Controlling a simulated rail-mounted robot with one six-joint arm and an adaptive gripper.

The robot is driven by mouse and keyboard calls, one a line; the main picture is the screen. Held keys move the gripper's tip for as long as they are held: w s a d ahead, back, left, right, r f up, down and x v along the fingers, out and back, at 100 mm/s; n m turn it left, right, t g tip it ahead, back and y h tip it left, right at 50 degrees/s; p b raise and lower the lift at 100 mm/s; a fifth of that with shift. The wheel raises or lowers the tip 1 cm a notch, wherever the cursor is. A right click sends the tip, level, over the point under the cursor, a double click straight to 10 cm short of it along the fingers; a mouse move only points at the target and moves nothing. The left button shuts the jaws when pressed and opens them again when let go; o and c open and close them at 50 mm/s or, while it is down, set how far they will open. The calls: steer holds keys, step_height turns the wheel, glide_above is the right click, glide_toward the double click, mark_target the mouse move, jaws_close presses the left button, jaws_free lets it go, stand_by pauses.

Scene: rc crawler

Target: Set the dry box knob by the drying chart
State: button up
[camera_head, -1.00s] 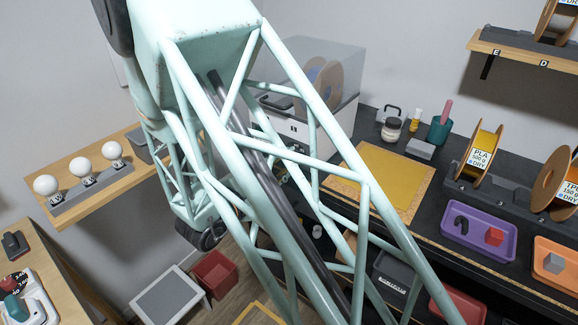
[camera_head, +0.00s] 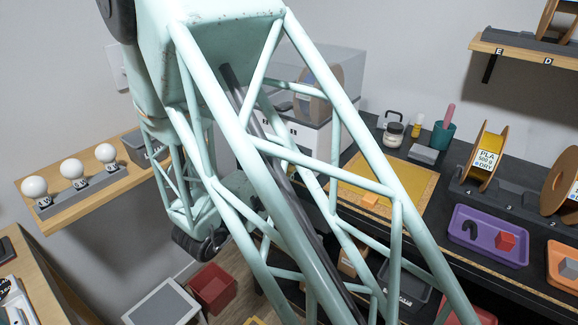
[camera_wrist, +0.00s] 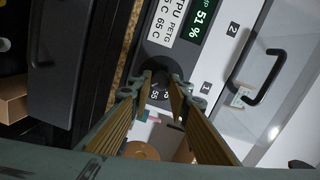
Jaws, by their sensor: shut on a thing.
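The white dry box (camera_head: 344,132) with a clear lid and a spool inside stands on the dark bench, partly hidden behind my arm in the head view. In the wrist view its dark knob (camera_wrist: 158,93) has pale numbers around it, of which 55 can be read. My gripper (camera_wrist: 160,82) is shut on the knob, one finger on each side. The drying chart (camera_wrist: 176,30) is beside the knob on the panel, cut off by the frame's edge, with TPU, PETG and 65 C readable. A display (camera_wrist: 206,15) reads 51 %. My gripper is hidden in the head view.
A black handle (camera_wrist: 264,78) sticks out from the box near labels 1 and 2. A yellow mat (camera_head: 405,185), a purple tray (camera_head: 462,238) and a spool (camera_head: 484,160) lie along the bench. A red bin (camera_head: 213,288) stands on the floor.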

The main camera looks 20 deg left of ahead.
stand_by(0.3)
steer(key=o, duration=0.9)
steer(key=shift+c, duration=0.2)
steer(key=shift+s, duration=0.15)
steer(key=v, duration=1.1)
steer(key=shift+s, duration=0.35)
steer(key=shift+a, duration=0.15)
